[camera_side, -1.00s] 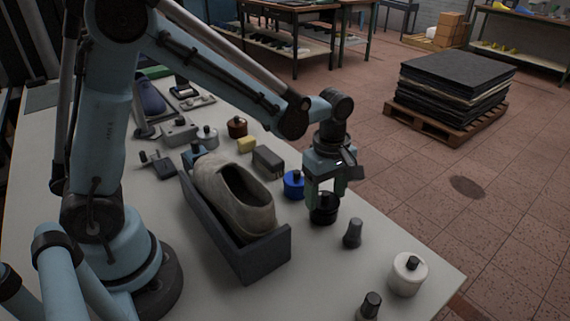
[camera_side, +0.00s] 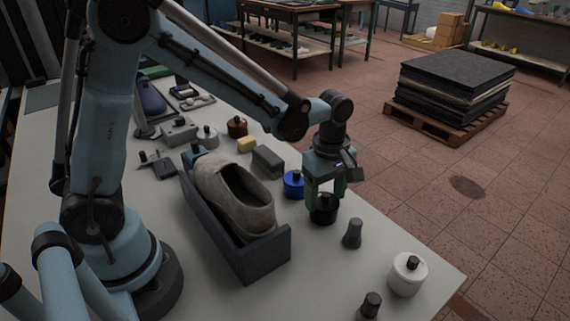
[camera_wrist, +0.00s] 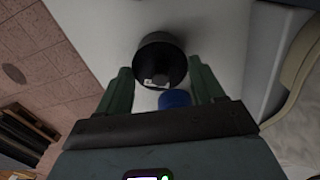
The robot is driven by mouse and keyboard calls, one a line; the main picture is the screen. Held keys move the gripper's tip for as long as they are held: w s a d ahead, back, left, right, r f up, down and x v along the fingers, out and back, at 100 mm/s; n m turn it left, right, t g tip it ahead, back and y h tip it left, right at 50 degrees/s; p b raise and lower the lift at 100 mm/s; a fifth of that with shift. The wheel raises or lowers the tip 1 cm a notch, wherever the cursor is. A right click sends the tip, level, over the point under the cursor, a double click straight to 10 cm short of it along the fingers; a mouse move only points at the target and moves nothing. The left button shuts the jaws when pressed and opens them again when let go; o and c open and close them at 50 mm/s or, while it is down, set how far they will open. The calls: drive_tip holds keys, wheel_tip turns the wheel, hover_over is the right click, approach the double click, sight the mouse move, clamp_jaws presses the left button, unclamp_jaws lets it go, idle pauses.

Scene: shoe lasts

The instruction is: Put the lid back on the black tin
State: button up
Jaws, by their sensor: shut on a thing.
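The black tin (camera_side: 323,214) stands upright on the table, right of the blue tin. My gripper (camera_side: 325,195) points down over it with a green finger on each side of its top. A small dark knob shows between the fingers, and my gripper is shut on the black lid. In the wrist view, the dark round lid and tin (camera_wrist: 160,48) lie between and beyond the fingertips (camera_wrist: 160,72). The seam between lid and tin is too dark to make out, so I cannot tell whether the lid sits flat.
A blue tin (camera_side: 293,186) stands close on the left. A grey box (camera_side: 262,253) with a beige shoe (camera_side: 238,195) is further left. A dark tapered piece (camera_side: 352,233) and a white tin (camera_side: 407,275) stand in front, with bare table between.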

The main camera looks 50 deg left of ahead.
drive_tip(key=o, duration=1.1)
drive_tip(key=shift+o, duration=0.3)
drive_tip(key=shift+r, duration=3.55)
drive_tip(key=shift+c, duration=0.5)
clamp_jaws()
drive_tip(key=shift+f, duration=0.6)
